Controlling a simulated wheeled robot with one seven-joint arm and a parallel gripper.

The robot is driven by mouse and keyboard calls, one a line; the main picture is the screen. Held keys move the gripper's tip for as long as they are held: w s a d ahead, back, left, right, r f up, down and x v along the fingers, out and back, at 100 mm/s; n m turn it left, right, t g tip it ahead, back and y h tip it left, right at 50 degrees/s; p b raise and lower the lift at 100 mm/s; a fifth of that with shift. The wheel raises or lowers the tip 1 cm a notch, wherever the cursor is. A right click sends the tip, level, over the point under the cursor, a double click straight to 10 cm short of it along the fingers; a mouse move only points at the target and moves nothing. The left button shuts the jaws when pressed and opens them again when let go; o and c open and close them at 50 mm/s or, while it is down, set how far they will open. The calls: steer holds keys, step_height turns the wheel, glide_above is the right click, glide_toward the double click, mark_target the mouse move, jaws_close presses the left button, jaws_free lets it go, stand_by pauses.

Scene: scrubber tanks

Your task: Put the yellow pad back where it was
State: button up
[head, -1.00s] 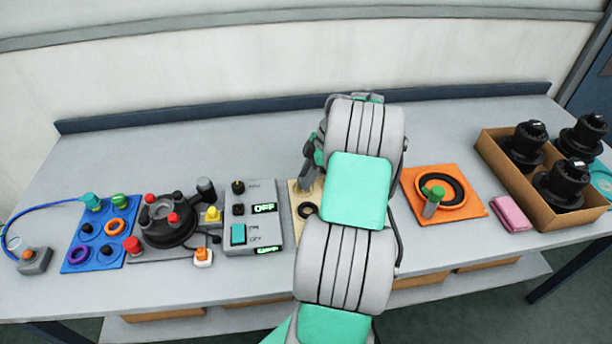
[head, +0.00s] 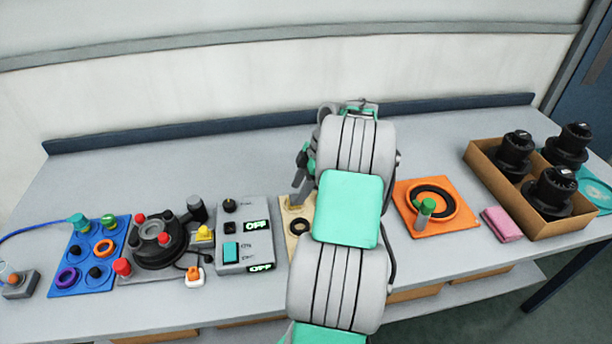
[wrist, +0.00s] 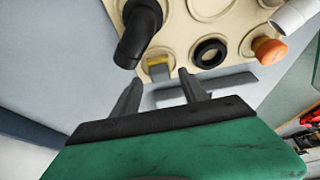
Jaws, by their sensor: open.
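The yellow pad (wrist: 158,63) is a small yellow piece with a grey part, seen in the wrist view at the edge of the beige board (wrist: 186,60). My gripper (wrist: 160,78) is open, its two dark fingers apart. The pad shows just beyond the fingertips, roughly between them; I cannot tell whether it sits in a recess or touches a finger. In the head view my arm covers much of the beige board (head: 291,217) and the pad cannot be made out.
On the board are a black elbow (wrist: 140,32), a black ring (wrist: 209,53) and an orange-topped part (wrist: 268,49). In the head view a grey switch box (head: 245,236) stands left; an orange mat (head: 450,227), pink cloth (head: 502,224) and cardboard box (head: 484,171) lie right.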

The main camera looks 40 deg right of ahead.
steer(key=p+v, duration=0.2)
steer(key=v, duration=0.8)
steer(key=w+a+r+m+h, duration=0.1)
steer(key=w+a+r+m, duration=0.15)
steer(key=a, duration=0.75)
steer(key=w+a+r+m, duration=0.2)
steer(key=w+a+r, duration=0.2)
steer(key=a, duration=0.6)
steer(key=s+a+f+m+t+h, duration=0.1)
steer(key=s+a+m, duration=0.5)
steer(key=s+a, duration=0.7)
steer(key=shift+s+a+f+h, duration=0.3)
steer(key=shift+a+f+h, duration=0.5)
steer(key=shift+a, duration=0.65)
steer(key=shift+r+m, duration=0.1)
steer(key=shift+m, duration=0.15)
